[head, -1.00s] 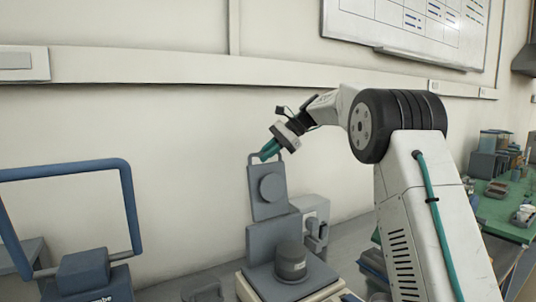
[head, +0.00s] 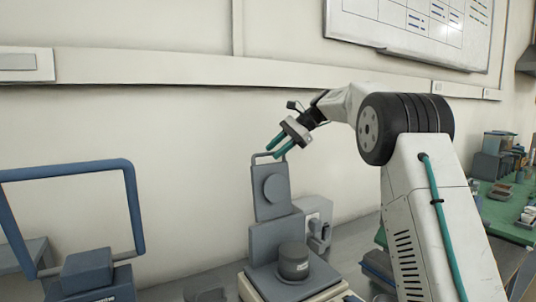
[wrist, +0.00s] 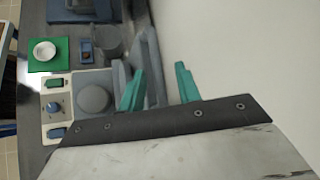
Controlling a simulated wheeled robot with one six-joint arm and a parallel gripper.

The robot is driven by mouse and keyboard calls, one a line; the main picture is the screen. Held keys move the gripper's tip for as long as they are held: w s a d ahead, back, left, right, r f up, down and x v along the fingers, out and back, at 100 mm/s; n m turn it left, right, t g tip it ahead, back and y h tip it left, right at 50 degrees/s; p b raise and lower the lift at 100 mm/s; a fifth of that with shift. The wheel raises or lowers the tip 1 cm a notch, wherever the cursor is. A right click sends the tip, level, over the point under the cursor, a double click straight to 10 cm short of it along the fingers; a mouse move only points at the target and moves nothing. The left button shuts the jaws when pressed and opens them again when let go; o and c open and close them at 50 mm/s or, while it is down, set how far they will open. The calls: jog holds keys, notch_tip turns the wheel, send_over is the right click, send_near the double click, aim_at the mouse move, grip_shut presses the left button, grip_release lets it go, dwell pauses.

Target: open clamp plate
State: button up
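The grey clamp plate (head: 271,192) stands upright above the machine's base, with a round disc on its face and a loop handle (head: 268,155) on top. My gripper (head: 280,149) is open and empty just above and right of the handle in the head view. In the wrist view, its two teal fingers (wrist: 158,86) are spread apart, and the grey handle bar (wrist: 151,60) shows between them, apparently beyond the tips. Whether either finger touches it I cannot tell. Below the plate, a dark grey cylinder (head: 293,262) sits on the lower plate.
A blue frame device (head: 128,200) stands at the left. The wall (head: 180,130) is close behind the machine. A green bench (head: 505,205) with equipment is at the right. The wrist view shows a white bowl (wrist: 45,51) on a green mat (wrist: 35,66) and a control panel (wrist: 54,107).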

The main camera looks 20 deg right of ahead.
jog(key=v, duration=0.5)
jog(key=shift+a+r, duration=0.1)
jog(key=shift+a, duration=0.05)
jog(key=s+a+f+n+g+h, duration=0.1)
jog(key=s+a+n+h, duration=0.3)
jog(key=s, duration=0.8)
jog(key=s+a+f+n+h, duration=0.1)
jog(key=s+a+n, duration=0.1)
jog(key=s+a, duration=0.75)
jog(key=s+d+f+n+h, duration=0.1)
jog(key=s+f+n, duration=0.1)
jog(key=s+f, duration=0.4)
jog(key=s+d+f+n+h, duration=0.1)
jog(key=s+f, duration=0.4)
jog(key=s, duration=0.7)
jog(key=s+d+f+n+h, duration=0.1)
jog(key=s+f+n+h, duration=0.1)
jog(key=s+f+n, duration=0.3)
jog(key=s+f, duration=0.1)
jog(key=s, duration=0.3)
jog(key=shift+s+f+h, duration=0.3)
jog(key=shift+s+h, duration=0.1)
